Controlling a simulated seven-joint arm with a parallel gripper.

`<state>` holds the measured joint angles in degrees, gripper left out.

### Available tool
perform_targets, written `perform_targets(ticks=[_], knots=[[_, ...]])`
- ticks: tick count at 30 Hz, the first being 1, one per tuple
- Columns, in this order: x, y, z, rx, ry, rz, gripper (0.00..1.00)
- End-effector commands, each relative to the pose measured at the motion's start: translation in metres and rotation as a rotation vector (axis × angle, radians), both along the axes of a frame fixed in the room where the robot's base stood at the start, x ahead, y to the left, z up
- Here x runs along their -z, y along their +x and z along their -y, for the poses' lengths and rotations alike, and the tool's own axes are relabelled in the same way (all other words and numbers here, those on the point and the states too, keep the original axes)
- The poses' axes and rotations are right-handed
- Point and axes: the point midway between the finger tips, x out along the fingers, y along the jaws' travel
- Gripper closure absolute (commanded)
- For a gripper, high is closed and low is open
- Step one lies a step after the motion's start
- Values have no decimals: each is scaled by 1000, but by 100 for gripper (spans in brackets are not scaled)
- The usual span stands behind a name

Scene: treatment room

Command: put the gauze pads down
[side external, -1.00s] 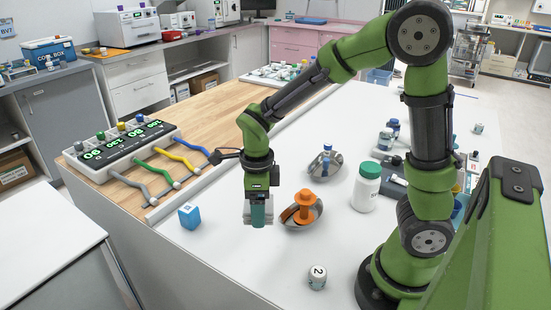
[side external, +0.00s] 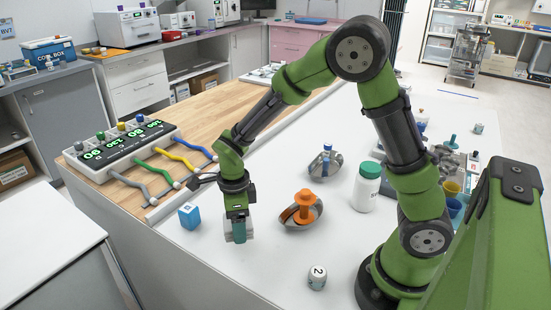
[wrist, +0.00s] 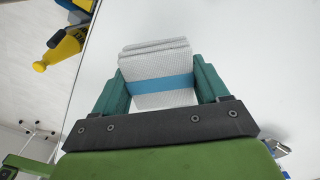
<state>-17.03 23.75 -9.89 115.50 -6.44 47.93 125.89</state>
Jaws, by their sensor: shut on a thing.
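The gauze pads (wrist: 160,65) are a white woven stack with a blue band around it, seen in the wrist view between the two teal fingers. My gripper (wrist: 160,90) is shut on the stack, with one finger on each side. In the side view my gripper (side external: 237,230) points down at the white table top (side external: 270,265), right of the blue box. There the fingers mostly hide the pads. I cannot tell whether the pads touch the table or hang just above it.
A blue box (side external: 190,216) stands close on the left. A steel dish with an orange object (side external: 304,205) is to the right, with a white bottle (side external: 366,190) beyond it. A small jar marked 2 (side external: 317,277) stands nearer the front. The table between is bare.

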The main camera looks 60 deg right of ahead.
Motion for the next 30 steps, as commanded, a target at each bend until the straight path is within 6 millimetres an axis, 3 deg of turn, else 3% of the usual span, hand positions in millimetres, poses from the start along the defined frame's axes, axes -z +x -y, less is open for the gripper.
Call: perform_targets(ticks=[3,6,15,27,28,30], knots=[[2,19,-3,-1,-1,-1,55],[3,25,-4,-1,-1,-1,55],[36,26,-4,0,-1,-2,55],[41,25,-4,-1,-1,-2,55],[41,26,-4,-1,-1,-1,23],[41,26,-4,-1,-1,-1,12]])
